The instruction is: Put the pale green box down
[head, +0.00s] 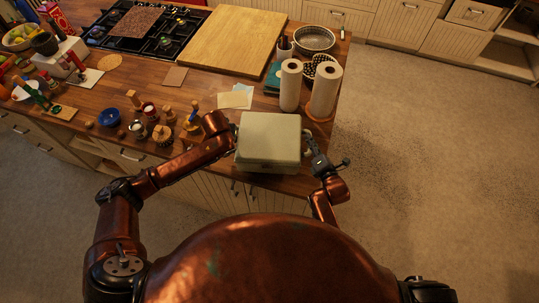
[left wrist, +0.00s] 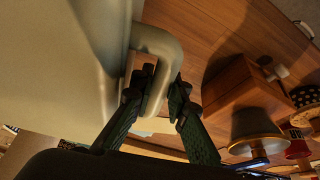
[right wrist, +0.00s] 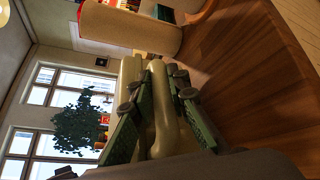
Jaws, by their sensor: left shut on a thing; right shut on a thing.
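The pale green box (head: 269,141) is at the front edge of the wooden island top (head: 205,90), between my two arms. My left gripper (left wrist: 160,88) is shut on a handle of the box, which fills the left of the left wrist view (left wrist: 60,60). My right gripper (right wrist: 155,88) is shut on the handle at the other side, seen in the right wrist view (right wrist: 164,115). In the head view the right gripper (head: 310,146) shows at the box's right side. Whether the box's underside touches the wood cannot be told.
Two paper towel rolls (head: 326,90) (head: 290,85) stand just behind the box to the right. Pale paper sheets (head: 235,97) lie behind it. Small bowls, jars and wooden items (head: 163,135) stand to the left. A large cutting board (head: 222,42) and gas hob (head: 145,30) lie farther back.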

